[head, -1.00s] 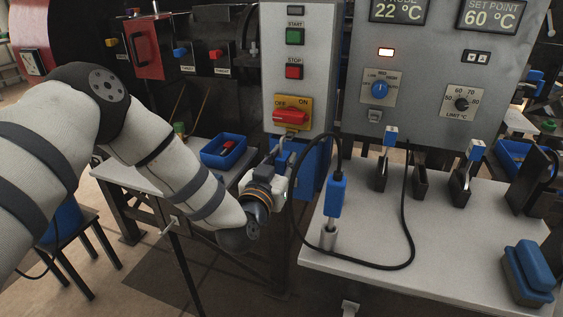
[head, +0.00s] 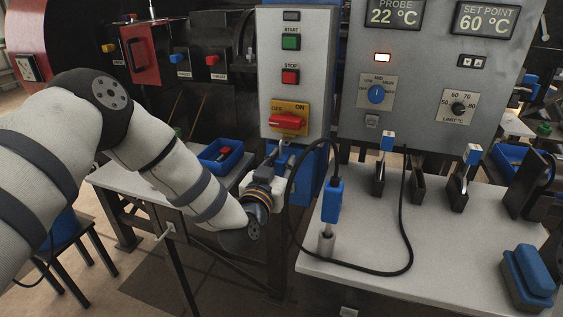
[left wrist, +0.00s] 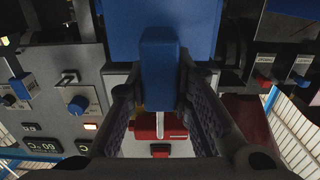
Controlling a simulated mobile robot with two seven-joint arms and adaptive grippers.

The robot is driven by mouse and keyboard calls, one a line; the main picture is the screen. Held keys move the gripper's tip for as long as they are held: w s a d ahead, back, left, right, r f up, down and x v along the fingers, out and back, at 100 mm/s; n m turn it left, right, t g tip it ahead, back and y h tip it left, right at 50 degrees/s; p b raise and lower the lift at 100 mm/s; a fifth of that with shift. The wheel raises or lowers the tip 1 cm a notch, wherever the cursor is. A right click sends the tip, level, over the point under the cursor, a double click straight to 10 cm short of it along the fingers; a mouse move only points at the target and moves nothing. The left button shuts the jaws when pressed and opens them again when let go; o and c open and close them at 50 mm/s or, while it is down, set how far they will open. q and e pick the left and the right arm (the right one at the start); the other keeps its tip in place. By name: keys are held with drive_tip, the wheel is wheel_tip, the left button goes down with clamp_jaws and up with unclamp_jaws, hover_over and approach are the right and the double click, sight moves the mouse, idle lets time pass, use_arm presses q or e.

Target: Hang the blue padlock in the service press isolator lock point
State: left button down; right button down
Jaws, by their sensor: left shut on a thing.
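The blue padlock (left wrist: 160,70) is between the finger pads of my left gripper (left wrist: 158,100) in the left wrist view, with its pale shackle pointing at the isolator. In the head view my left gripper (head: 273,178) is just below the service press isolator, a yellow plate (head: 300,107) with a red handle (head: 287,121) lying across it. The red handle (left wrist: 145,130) also shows behind the shackle in the left wrist view. I cannot tell whether the shackle is through the lock point or only in front of it. My right gripper is not in view.
The grey control box has green START (head: 291,42) and red STOP (head: 290,76) buttons above the isolator. A black cable (head: 411,235) loops over the right-hand table (head: 365,225) beside a blue-handled probe (head: 332,202). A blue bin (head: 222,168) stands behind my left arm.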

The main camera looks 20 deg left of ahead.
use_arm(q)
drive_tip(key=shift+w, duration=0.2)
idle(0.5)
drive_tip(key=shift+w, duration=0.3)
drive_tip(key=shift+w+r, duration=0.1)
drive_tip(key=shift+w, duration=0.15)
drive_tip(key=shift+f, duration=0.7)
drive_tip(key=shift+r, duration=0.2)
drive_tip(key=shift+f, duration=0.1)
drive_tip(key=c, duration=1.4)
unclamp_jaws()
